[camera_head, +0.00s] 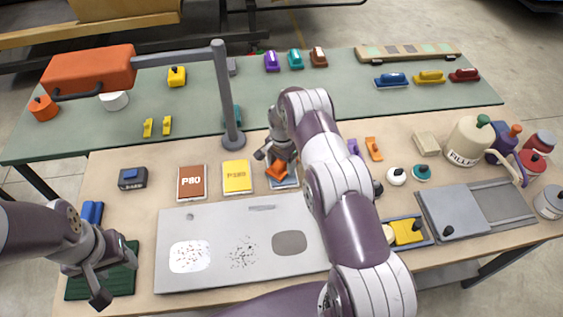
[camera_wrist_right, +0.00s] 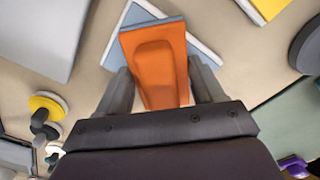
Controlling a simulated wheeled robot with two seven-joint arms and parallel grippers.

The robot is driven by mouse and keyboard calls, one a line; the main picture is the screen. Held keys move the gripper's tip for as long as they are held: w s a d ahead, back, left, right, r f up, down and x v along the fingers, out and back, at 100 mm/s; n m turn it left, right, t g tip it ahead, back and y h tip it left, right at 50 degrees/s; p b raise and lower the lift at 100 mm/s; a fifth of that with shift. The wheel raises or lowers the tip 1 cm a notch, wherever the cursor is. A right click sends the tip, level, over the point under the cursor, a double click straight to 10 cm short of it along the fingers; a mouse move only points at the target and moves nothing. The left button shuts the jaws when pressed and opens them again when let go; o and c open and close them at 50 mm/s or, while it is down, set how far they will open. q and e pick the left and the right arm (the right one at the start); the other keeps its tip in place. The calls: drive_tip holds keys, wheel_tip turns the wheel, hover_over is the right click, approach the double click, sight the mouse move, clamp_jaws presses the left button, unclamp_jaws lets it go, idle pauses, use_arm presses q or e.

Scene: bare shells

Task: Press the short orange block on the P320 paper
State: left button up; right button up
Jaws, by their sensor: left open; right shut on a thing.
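My right gripper (camera_head: 275,160) is shut on the orange block (camera_wrist_right: 156,62), with a finger on each side of its raised grip. The block also shows in the head view (camera_head: 277,172). It is over a blue sheet with a white border (camera_wrist_right: 203,50), third in the row of papers, and is turned at an angle to it. I cannot tell whether block and sheet touch. The sheet's label is hidden; its lower edge shows in the head view (camera_head: 284,184). My left gripper (camera_head: 112,272) is open and empty over a dark green mat (camera_head: 76,284).
A brown P80 sheet (camera_head: 191,182) and a yellow sheet (camera_head: 237,177) lie left of the block. A grey post (camera_head: 222,90) stands behind. A grey panel (camera_head: 178,270) with marked patches lies in front. Filler bottle (camera_head: 468,143) and several jars stand right.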

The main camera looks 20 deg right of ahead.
drive_tip(key=shift+r+p, duration=1.5)
drive_tip(key=shift+r, duration=1.9)
